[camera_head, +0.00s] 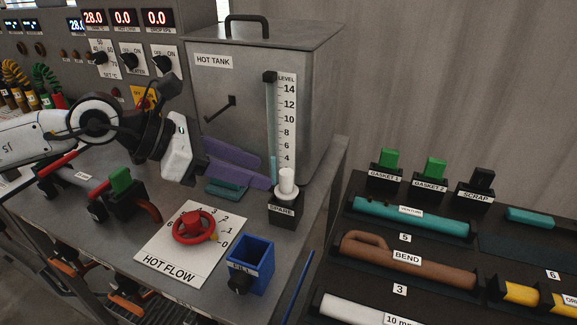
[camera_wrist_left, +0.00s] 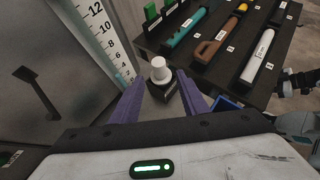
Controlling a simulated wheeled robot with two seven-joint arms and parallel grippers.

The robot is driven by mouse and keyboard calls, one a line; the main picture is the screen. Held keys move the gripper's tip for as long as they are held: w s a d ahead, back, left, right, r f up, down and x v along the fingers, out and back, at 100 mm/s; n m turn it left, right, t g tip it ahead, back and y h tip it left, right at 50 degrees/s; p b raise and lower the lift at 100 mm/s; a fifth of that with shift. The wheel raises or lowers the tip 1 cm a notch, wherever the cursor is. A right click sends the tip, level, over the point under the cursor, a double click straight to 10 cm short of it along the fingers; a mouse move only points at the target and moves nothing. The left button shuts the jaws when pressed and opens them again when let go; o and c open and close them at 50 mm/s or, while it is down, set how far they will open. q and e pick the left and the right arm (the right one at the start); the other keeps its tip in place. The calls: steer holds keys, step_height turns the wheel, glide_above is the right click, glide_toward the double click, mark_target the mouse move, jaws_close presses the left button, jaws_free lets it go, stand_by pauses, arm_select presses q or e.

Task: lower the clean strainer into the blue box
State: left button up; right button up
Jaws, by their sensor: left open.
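The white strainer (camera_head: 287,181) stands upright on a black block marked SPARE (camera_head: 284,213), beside the hot tank. It also shows in the left wrist view (camera_wrist_left: 160,70). My left gripper (camera_head: 265,174) is open, with its purple fingers pointing at the strainer from the left. In the left wrist view the fingertips (camera_wrist_left: 160,79) lie to either side of the strainer's block in the picture, with nothing held. The blue box (camera_head: 251,264) is open at the top and stands at the bench's front right corner. My right gripper is not clearly seen.
The hot tank (camera_head: 230,90) with its level scale rises behind the strainer. A red valve wheel (camera_head: 194,228) on the HOT FLOW plate lies left of the box. A dark rack (camera_head: 420,245) with pipe pieces stands to the right.

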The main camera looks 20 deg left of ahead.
mark_target(280, 178)
arm_select(q)
steer(key=x, duration=0.1)
steer(key=p+x, duration=0.1)
steer(key=x, duration=0.1)
steer(key=shift+w+d+p, duration=0.2)
steer(key=shift+d+p, duration=0.1)
steer(key=shift+d, duration=0.1)
steer(key=b+x, duration=0.1)
steer(key=x, duration=0.2)
steer(key=shift+a+f, duration=0.1)
steer(key=shift+f, duration=0.15)
steer(key=shift+w+d+f+b, duration=0.3)
steer(key=shift+w+b, duration=0.05)
steer(key=shift+w, duration=0.1)
arm_select(e)
steer(key=shift+w+d+r, duration=0.2)
steer(key=shift+d+r, duration=0.15)
arm_select(q)
steer(key=shift+b, duration=0.3)
jaws_close()
arm_select(e)
steer(key=shift+s+f, duration=0.1)
steer(key=shift+f, duration=0.2)
